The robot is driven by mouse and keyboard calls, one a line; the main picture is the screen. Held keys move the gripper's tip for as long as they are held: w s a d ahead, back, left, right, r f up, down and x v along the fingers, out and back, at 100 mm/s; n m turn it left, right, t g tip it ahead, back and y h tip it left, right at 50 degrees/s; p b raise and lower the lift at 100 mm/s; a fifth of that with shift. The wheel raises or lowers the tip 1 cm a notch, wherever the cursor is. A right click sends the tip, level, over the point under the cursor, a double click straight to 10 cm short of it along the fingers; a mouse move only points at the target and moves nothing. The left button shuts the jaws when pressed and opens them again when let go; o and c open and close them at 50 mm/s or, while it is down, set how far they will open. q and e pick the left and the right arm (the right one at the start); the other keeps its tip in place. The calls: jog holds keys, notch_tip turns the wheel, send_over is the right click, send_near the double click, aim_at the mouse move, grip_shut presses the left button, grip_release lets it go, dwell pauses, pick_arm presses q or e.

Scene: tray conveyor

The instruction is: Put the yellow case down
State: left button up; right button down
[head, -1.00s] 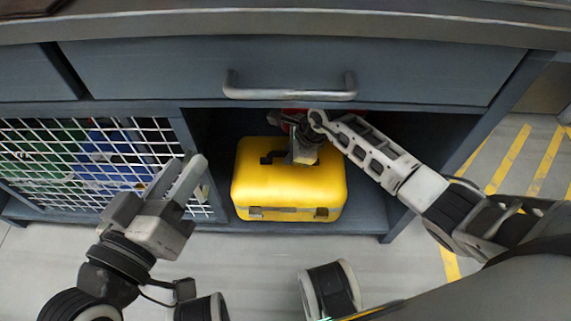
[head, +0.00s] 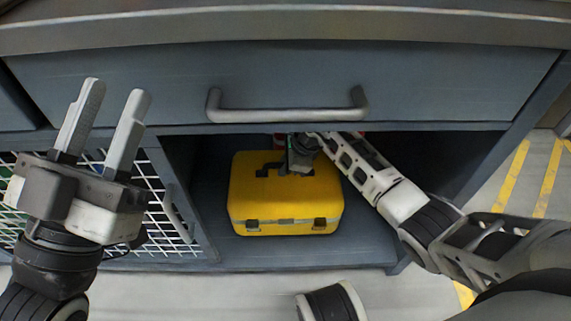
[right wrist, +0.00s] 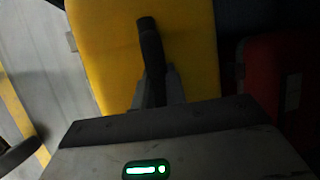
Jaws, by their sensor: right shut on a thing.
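The yellow case (head: 285,205) sits inside the open lower compartment of the grey cabinet, on its bottom shelf (head: 350,250), with its latches facing out. It also fills much of the right wrist view (right wrist: 110,60). My right gripper (head: 300,165) reaches in from the right over the case's top and is shut on its dark handle (right wrist: 150,45). The fingertips are partly hidden. Whether the case's underside touches the shelf fully cannot be told. My left gripper (head: 108,115) is open and empty, in front of the cabinet at the left, fingers pointing up.
A drawer with a metal handle (head: 287,108) is closed above the compartment. A wire-mesh door (head: 150,200) stands at the left. A red object (right wrist: 280,80) is beside the case, deeper in the compartment. Bare shelf lies right of the case.

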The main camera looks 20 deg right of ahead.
pick_arm(q)
jog(key=shift+s+r+m+h, duration=0.2)
jog(key=shift+r+m+h, duration=0.15)
jog(key=shift+m+h, duration=0.2)
pick_arm(e)
jog(key=shift+w, duration=0.2)
jog(key=c, duration=1.8)
grip_release()
jog(key=shift+s+f, duration=0.2)
jog(key=shift+c, duration=0.2)
jog(key=o, duration=0.4)
